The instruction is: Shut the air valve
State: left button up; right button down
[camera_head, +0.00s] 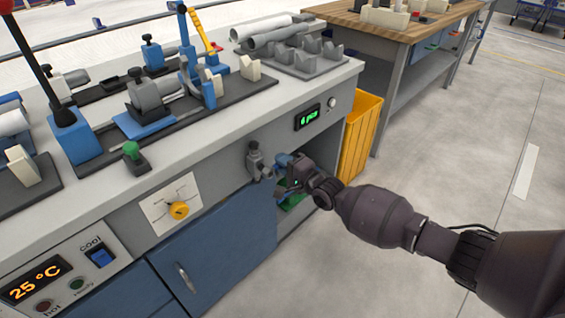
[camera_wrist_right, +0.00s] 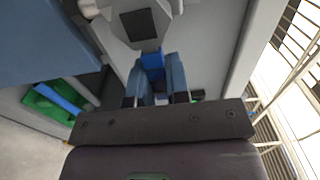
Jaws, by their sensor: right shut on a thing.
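The air valve has a grey body (camera_head: 255,158) on the front of the workbench, below the counter edge and right of the yellow knob. Its blue handle (camera_head: 282,160) points to the right, partly covered by my right gripper (camera_head: 290,172). In the right wrist view the grey valve body (camera_wrist_right: 140,22) is at the top, and the blue handle (camera_wrist_right: 152,62) lies between the fingers of my right gripper (camera_wrist_right: 160,78). The right gripper is shut on the handle. My left gripper is not in view.
A blue cabinet door (camera_head: 220,255) is left of the arm, beside an open shelf with a green thing (camera_head: 292,200). A yellow bin (camera_head: 360,135) stands just behind the bench's right end. The counter carries fixtures and pipes (camera_head: 262,30). The floor at right is clear.

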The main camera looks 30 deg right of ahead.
jog(key=shift+f, duration=0.1)
jog(key=c, duration=1.2)
grip_release()
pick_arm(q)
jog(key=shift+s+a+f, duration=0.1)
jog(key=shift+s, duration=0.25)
pick_arm(e)
jog(key=shift+o, duration=0.5)
jog(key=shift+s, duration=0.1)
pick_arm(q)
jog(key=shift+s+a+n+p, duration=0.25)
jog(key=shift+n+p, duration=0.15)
jog(key=shift+p, duration=0.7)
pick_arm(e)
jog(key=v, duration=1)
jog(key=shift+s, duration=0.35)
jog(key=shift+d, duration=0.15)
